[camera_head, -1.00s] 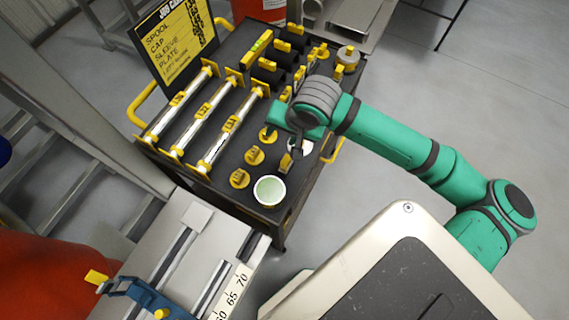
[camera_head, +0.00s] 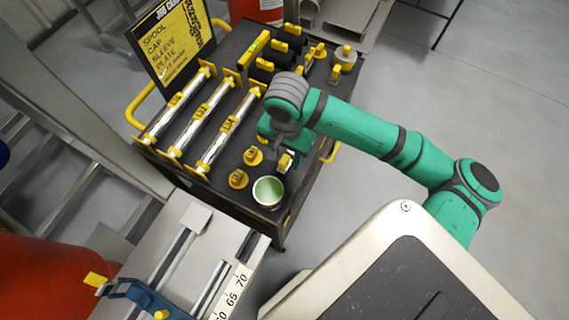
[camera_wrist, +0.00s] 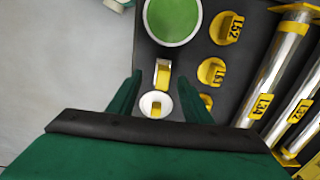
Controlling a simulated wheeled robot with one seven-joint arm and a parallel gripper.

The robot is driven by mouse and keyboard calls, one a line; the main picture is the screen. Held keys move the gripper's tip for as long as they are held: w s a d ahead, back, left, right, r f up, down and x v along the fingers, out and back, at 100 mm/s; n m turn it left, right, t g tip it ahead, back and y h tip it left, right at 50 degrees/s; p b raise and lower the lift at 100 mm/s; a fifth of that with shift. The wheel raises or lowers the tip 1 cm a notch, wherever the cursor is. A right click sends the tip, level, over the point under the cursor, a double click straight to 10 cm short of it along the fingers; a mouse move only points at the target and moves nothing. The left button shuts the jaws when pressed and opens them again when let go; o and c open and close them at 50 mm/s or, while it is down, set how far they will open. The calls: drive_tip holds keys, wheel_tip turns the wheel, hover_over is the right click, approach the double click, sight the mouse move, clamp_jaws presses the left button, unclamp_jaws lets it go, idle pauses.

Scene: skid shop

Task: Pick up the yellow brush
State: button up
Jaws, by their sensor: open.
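The yellow brush (camera_wrist: 163,74) shows in the wrist view as a short yellow piece beside a white round cup-like part (camera_wrist: 150,107); whether they are joined I cannot tell. In the head view the brush (camera_head: 285,161) shows near the right edge of the black cart top, just below my gripper (camera_head: 278,142). In the wrist view my gripper (camera_wrist: 159,80) is open, with one green finger left of the brush and one right of it. Nothing is held. The fingertips are largely hidden in the head view by my wrist.
A white pot of green liquid (camera_head: 268,191) stands close to the brush; it also shows in the wrist view (camera_wrist: 172,18). Yellow labelled caps (camera_head: 238,179) stand left of it. Several silver spools (camera_head: 219,139) lie further left. The black cart (camera_head: 226,198) carries all these.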

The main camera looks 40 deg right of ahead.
sight(284, 159)
drive_tip(key=shift+w+f, duration=0.15)
drive_tip(key=shift+f, duration=1)
drive_tip(key=shift+w+f, duration=0.15)
drive_tip(key=shift+f, duration=1)
clamp_jaws()
drive_tip(key=shift+r, duration=0.1)
drive_tip(key=shift+r, duration=0.55)
drive_tip(key=r, duration=0.2)
drive_tip(key=shift+s+r, duration=0.3)
drive_tip(key=shift+r, duration=0.05)
drive_tip(key=s+d+r, duration=0.1)
drive_tip(key=s+r, duration=0.8)
drive_tip(key=s, duration=0.4)
drive_tip(key=shift+s+d, duration=0.25)
drive_tip(key=shift+d, duration=0.1)
drive_tip(key=c, duration=1)
unclamp_jaws()
drive_tip(key=shift+w, duration=0.1)
drive_tip(key=shift+c, duration=0.2)
